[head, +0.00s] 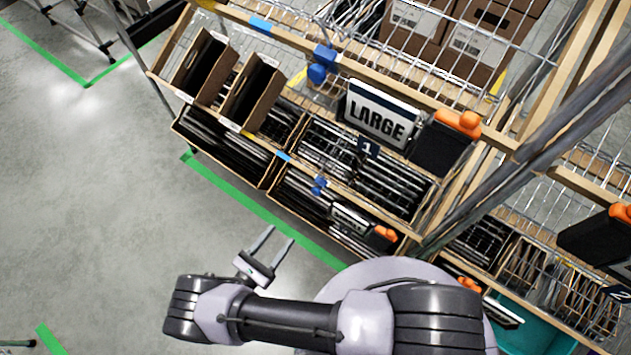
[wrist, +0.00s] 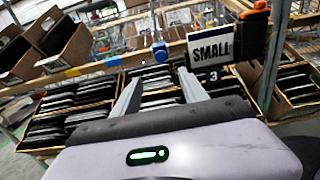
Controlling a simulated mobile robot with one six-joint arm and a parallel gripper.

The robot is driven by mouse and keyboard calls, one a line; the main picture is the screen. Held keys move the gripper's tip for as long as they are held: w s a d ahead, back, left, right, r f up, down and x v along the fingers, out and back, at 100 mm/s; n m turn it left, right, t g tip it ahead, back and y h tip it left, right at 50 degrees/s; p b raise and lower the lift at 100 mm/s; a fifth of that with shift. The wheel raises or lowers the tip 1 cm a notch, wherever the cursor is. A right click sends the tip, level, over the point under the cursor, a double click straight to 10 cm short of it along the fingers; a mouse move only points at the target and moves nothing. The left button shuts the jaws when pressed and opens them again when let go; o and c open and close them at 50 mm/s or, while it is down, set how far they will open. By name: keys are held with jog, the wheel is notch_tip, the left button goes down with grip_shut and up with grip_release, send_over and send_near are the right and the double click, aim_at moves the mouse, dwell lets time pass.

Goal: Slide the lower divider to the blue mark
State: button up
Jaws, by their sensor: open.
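The lower divider's blue knob (head: 320,185) sits on the rack's lower wooden rail. The blue mark (head: 284,156) is a tape strip on that rail, to the knob's upper left and apart from it. In the wrist view a blue knob (wrist: 160,51) stands between and beyond my fingers, with a blue mark (wrist: 113,61) to its left on the rail; this looks like the same lower rail. The divider's panel cannot be made out. My gripper (head: 281,234) is open and empty, over the floor in front of the rack; its fingers also show in the wrist view (wrist: 158,76).
The upper rail has its own blue knob (head: 320,65) and blue tape (head: 261,24). A LARGE sign (head: 380,112) and a SMALL sign (wrist: 211,46) hang on the rack. Tilted open cartons (head: 250,92) and dark stacks fill the shelves. Grey floor is free at left.

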aim_at(315, 193)
jog(key=b+x, duration=0.2)
jog(key=x, duration=1.5)
jog(key=shift+d+r, duration=0.1)
grip_shut()
dwell(0.5)
